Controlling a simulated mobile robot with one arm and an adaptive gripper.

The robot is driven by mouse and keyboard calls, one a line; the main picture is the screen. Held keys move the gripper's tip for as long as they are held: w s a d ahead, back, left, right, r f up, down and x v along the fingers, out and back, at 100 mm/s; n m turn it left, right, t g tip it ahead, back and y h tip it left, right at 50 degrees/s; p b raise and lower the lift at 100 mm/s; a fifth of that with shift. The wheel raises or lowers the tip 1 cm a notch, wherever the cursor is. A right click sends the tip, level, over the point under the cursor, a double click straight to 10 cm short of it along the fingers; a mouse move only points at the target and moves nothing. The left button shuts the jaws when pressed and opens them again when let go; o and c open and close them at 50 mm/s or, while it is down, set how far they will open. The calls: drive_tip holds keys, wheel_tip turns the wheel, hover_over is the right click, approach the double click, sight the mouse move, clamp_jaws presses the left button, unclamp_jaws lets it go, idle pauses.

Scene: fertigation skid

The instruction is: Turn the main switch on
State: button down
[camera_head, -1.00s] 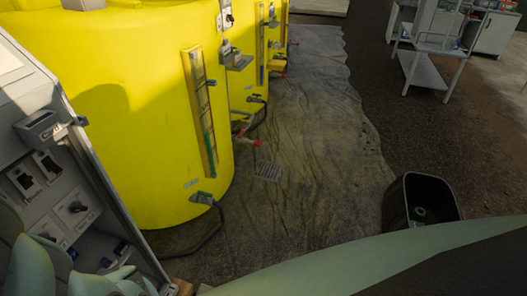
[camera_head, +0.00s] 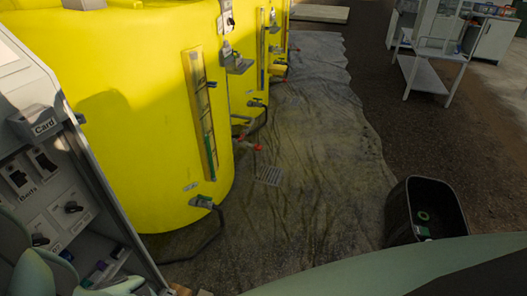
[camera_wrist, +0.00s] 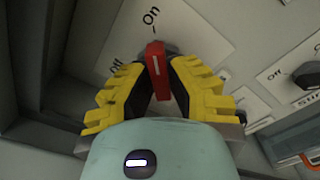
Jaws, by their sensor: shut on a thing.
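The main switch has a red handle (camera_wrist: 155,60) with a white line on it, on a grey plate marked "On" and "Off" in the wrist view. The handle's upper end points toward the "On" label (camera_wrist: 151,16); the "Off" label (camera_wrist: 115,66) lies to its left, partly covered. My gripper (camera_wrist: 159,92), with black and yellow fingers, is shut on the red handle, one finger on each side. In the head view the red handle does not show; my arm covers the lower left.
The grey control panel (camera_head: 45,205) stands at the left in the head view, with a card holder (camera_head: 38,126) and black knobs. Another black knob (camera_wrist: 307,78) sits right of the switch. Yellow tanks (camera_head: 140,130) stand beside the panel. A black bin (camera_head: 400,215) is at right.

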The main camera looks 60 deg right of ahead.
drive_tip(key=c, duration=1)
unclamp_jaws()
drive_tip(key=shift+o, duration=0.2)
drive_tip(key=v, duration=1.2)
drive_tip(key=shift+r, duration=0.1)
